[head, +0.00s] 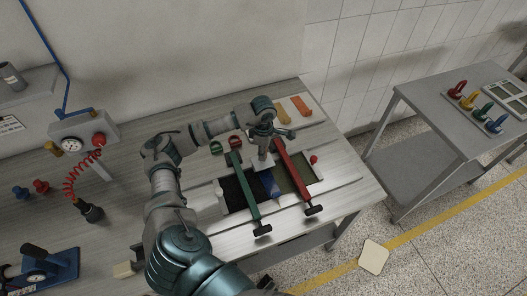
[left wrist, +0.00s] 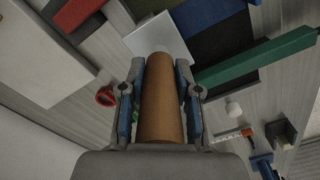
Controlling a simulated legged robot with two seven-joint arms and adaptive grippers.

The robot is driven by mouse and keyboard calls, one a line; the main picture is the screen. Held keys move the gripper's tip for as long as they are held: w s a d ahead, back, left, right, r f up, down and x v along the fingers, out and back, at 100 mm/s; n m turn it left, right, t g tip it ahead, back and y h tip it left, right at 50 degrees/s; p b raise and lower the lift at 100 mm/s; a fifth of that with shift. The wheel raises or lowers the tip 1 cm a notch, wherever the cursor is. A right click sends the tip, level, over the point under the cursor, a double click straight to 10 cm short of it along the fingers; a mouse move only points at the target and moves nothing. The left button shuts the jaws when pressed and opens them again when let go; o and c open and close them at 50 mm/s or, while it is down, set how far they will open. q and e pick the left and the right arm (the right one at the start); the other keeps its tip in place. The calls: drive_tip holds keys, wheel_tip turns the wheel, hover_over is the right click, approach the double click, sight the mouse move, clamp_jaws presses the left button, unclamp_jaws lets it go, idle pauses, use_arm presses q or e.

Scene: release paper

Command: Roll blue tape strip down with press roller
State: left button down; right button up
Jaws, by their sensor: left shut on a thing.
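My left gripper (head: 267,132) is above the work board on the bench, between the green bar (head: 247,195) and the red bar (head: 295,178). In the left wrist view it is shut around the brown cylindrical handle (left wrist: 162,105) of the press roller. A pale flat piece (head: 263,163) shows below the gripper, and also beyond the handle (left wrist: 158,38); the roller itself is not clearly visible. The blue tape strip (head: 269,184) lies between a black panel (head: 236,191) and an olive panel (head: 291,177), partly hidden by the pale piece. I cannot tell whether the roller touches it.
The two long bars flank the strip. Orange pieces (head: 301,106) lie at the back of the bench. A gauge box (head: 84,134) with a red coiled hose stands left, and a blue device (head: 45,268) sits front left. A grey cart (head: 440,112) stands apart at right.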

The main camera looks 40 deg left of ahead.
use_arm(q)
drive_tip(key=shift+s+d, duration=0.1)
drive_tip(key=shift+s+d+f, duration=0.1)
drive_tip(key=shift+s+d, duration=0.15)
drive_tip(key=shift+d, duration=0.25)
drive_tip(key=shift+s+d+f, duration=0.1)
drive_tip(key=shift+s+d, duration=0.15)
drive_tip(key=shift+d, duration=0.2)
drive_tip(key=shift+s+d+r+p, duration=0.1)
drive_tip(key=shift+s+d+p, duration=0.35)
drive_tip(key=shift+d, duration=0.6)
drive_tip(key=shift+s+d, duration=0.35)
drive_tip(key=shift+d, duration=0.25)
drive_tip(key=shift+r, duration=0.15)
wheel_tip(320, 180, up, 7)
drive_tip(key=p, duration=0.4)
